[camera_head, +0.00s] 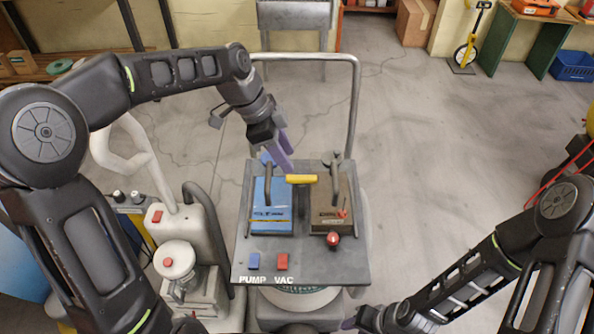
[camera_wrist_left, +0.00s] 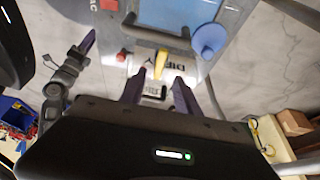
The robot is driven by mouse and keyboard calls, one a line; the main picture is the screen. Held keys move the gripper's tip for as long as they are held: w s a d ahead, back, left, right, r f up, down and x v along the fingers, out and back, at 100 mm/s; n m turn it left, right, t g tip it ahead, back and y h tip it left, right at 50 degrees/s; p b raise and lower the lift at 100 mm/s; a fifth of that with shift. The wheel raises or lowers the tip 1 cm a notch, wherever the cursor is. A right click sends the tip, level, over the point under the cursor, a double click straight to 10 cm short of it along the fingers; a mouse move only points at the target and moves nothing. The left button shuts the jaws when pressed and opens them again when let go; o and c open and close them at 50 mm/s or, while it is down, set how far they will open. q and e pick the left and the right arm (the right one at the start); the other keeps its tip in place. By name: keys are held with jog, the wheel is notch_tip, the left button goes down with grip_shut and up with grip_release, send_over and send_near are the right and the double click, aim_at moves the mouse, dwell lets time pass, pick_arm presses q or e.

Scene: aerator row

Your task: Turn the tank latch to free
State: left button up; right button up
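A yellow handle (camera_head: 301,179), which looks like the tank latch, lies crosswise at the middle of the grey machine panel (camera_head: 243,225). In the left wrist view the yellow handle (camera_wrist_left: 160,64) stands beside a label reading "DIRTY". My left gripper (camera_head: 285,162) is at the panel's far edge, just behind the handle. In the left wrist view its purple fingers (camera_wrist_left: 160,90) are spread, with the handle beyond the gap between them; contact cannot be judged. My right gripper (camera_head: 350,322) is low at the bottom edge, away from the latch; its finger gap is unclear.
The panel carries a blue box (camera_head: 271,211), a brown box (camera_head: 331,213), dark levers, a red knob (camera_head: 333,238), and blue and red switches (camera_head: 282,262). A metal push bar (camera_head: 355,105) rises behind. A white machine (camera_head: 175,235) stands left.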

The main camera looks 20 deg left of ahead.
aim_at(300, 177)
pick_arm(q)
jog(key=x, duration=0.7)
jog(key=shift+p, duration=0.3)
jog(key=shift+r, duration=0.1)
jog(key=shift+c, duration=0.4)
grip_shut()
